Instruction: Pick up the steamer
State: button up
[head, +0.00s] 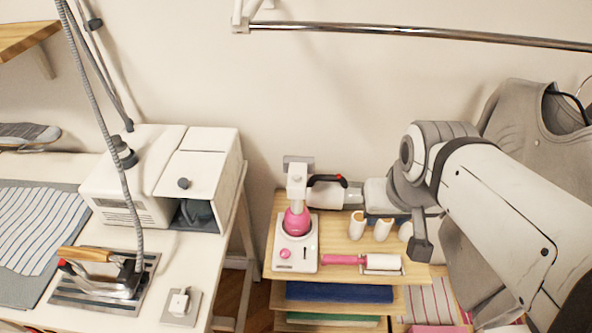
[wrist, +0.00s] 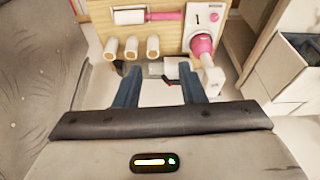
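A white tool with a curved black handle and a red part (head: 325,192) is at the back of the wooden shelf unit; it looks like a handheld steamer. Left of it stands a pink-and-white appliance (head: 298,225) with a white head. I cannot tell for certain which is the steamer. In the wrist view, my gripper (wrist: 158,80) is open, fingers apart. The black-and-red handle (wrist: 169,80) shows between the fingertips; contact cannot be told. The pink-and-white appliance (wrist: 204,40) is outside the fingers, to the right. In the head view my fingertips are not clear.
Several cream spools (head: 357,224) and a pink-handled lint roller (head: 383,263) share the shelf top (head: 350,278). A white table (head: 40,170) at left bears a white machine (head: 185,180) and an iron (head: 95,280). A grey garment (head: 525,150) hangs at right, close to my arm.

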aim_at(297, 176)
jog(key=shift+o, duration=0.8)
jog(key=o, duration=0.7)
jog(key=w+a+f+b, duration=0.1)
jog(key=w, duration=0.3)
jog(key=w+a+f+b, duration=0.2)
jog(key=w, duration=0.2)
jog(key=w+a+f+b, duration=0.2)
jog(key=w, duration=0.3)
jog(key=shift+o, duration=0.2)
jog(key=shift+m+t, duration=0.3)
jog(key=shift+t, duration=0.2)
jog(key=w+a+f+b, duration=0.1)
jog(key=w+a+f, duration=0.1)
jog(key=w+a, duration=0.1)
jog(key=w+a+f+b, duration=0.1)
jog(key=w+a+f, duration=0.2)
jog(key=w+a, duration=0.1)
jog(key=w+a+f+b, duration=0.1)
jog(key=w+a+f, duration=0.2)
jog(key=w+a, duration=0.1)
jog(key=shift+w+f+b, duration=0.1)
jog(key=shift+w+b, duration=0.1)
jog(key=shift+b, duration=0.15)
jog(key=shift+w+f, duration=0.15)
jog(key=shift+f, duration=0.2)
jog(key=shift+d+p+x, duration=0.2)
jog(key=shift+p+x, duration=0.4)
jog(key=shift+x, duration=2.85)
